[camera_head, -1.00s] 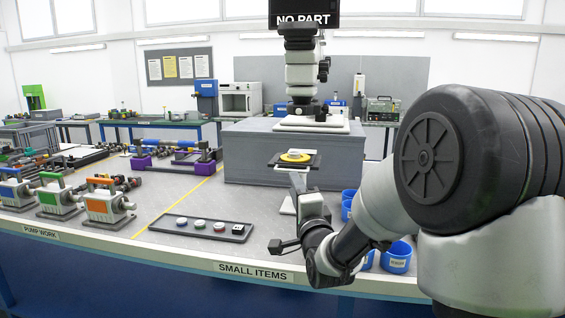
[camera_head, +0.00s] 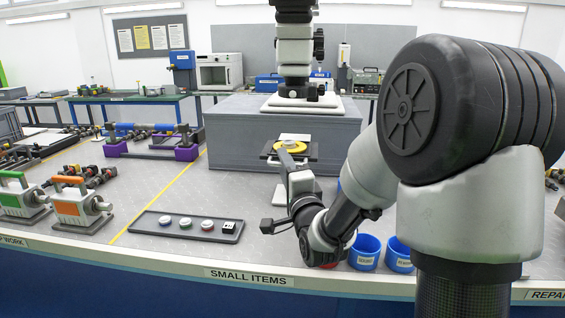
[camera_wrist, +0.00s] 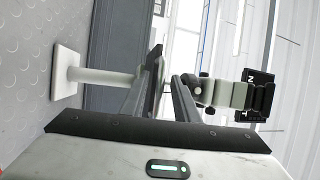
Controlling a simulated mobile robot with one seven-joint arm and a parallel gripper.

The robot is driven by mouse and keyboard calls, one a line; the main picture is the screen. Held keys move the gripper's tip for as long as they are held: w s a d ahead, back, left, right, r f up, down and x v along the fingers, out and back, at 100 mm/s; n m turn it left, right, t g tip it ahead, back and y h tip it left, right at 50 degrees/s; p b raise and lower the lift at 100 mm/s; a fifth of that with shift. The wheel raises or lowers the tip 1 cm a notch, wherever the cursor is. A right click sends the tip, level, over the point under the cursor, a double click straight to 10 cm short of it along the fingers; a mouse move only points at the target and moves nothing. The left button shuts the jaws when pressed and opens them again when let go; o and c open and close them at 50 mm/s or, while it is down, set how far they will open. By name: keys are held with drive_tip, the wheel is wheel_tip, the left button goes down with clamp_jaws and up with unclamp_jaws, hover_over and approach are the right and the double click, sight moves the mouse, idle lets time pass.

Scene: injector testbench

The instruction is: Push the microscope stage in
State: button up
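The microscope (camera_head: 294,50) stands on a large grey block (camera_head: 225,140). Its stage (camera_head: 311,150), a dark plate with a yellow disc (camera_head: 290,146), sits in front of the block's face, on a white post with a square foot. My gripper (camera_head: 287,158) is at the stage's near side and covers part of it. In the wrist view my gripper (camera_wrist: 165,85) has its two fingers apart. The stage (camera_wrist: 155,75) shows as a dark edge at the left finger; I cannot tell whether they touch. The post (camera_wrist: 100,75) is left of the fingers, the microscope (camera_wrist: 230,95) right.
A dark tray (camera_head: 150,228) with several small round parts lies left of my arm. Blue cups (camera_head: 364,252) stand close to my arm on the right. Orange and green pump units (camera_head: 75,205) are at the left. Bench is clear between tray and block.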

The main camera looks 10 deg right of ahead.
clamp_jaws()
drive_tip(key=shift+w+r, duration=0.1)
drive_tip(key=w, duration=0.1)
drive_tip(key=w+d+b, duration=0.1)
drive_tip(key=w, duration=0.1)
drive_tip(key=w+b, duration=0.1)
drive_tip(key=w, duration=0.1)
drive_tip(key=shift+w+d, duration=0.15)
drive_tip(key=shift+d, duration=0.2)
drive_tip(key=shift+w+d+r, duration=0.1)
drive_tip(key=shift+w+r, duration=0.05)
drive_tip(key=shift+w, duration=0.2)
unclamp_jaws()
drive_tip(key=shift+s, duration=0.1)
